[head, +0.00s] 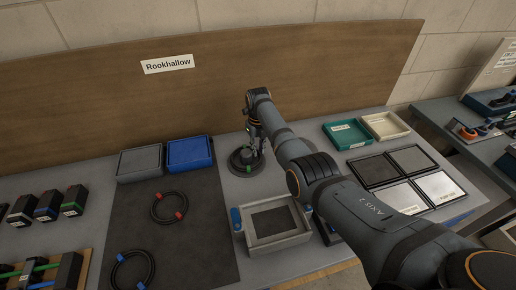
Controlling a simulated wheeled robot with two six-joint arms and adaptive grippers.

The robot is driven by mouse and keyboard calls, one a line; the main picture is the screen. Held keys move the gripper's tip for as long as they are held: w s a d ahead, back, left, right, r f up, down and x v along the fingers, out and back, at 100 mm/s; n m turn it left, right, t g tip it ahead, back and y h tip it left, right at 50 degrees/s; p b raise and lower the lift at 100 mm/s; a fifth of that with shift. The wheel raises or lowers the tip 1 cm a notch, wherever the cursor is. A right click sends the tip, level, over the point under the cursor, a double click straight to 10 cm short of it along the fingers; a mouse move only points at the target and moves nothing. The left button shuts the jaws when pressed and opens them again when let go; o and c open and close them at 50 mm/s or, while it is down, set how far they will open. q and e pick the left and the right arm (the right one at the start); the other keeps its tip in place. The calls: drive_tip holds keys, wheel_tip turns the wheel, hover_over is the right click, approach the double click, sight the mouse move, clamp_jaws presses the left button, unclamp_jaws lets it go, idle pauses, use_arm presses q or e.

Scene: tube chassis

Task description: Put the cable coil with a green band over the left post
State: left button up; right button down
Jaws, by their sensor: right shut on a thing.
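The cable coil with a green band (250,169) is a small dark ring at the round dark stand of a post (236,164), near the back middle of the table. My right gripper (254,142) points down over this stand and is shut on the coil. The gripper covers much of the post, and the dark parts overlap, so I cannot tell whether the coil is around the post or just beside it. A second post does not show; my right arm covers the table to the right. My left gripper is not in view.
Coils with red bands (168,207) and blue bands (132,270) lie on a dark mat (195,250). A grey tray (139,162) and blue tray (189,153) stand behind it. A light open box (273,242) is at front middle. Teal (351,135) and cream trays (385,125) are right.

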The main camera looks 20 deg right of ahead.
drive_tip(key=shift+r, duration=0.1)
drive_tip(key=shift+f+b, duration=0.3)
drive_tip(key=shift+f, duration=0.35)
idle(0.3)
drive_tip(key=c, duration=1.5)
unclamp_jaws()
drive_tip(key=shift+c, duration=0.2)
drive_tip(key=shift+r, duration=0.15)
wheel_tip(320, 180, up, 5)
drive_tip(key=p, duration=0.5)
wheel_tip(320, 180, up, 6)
drive_tip(key=p, duration=0.6)
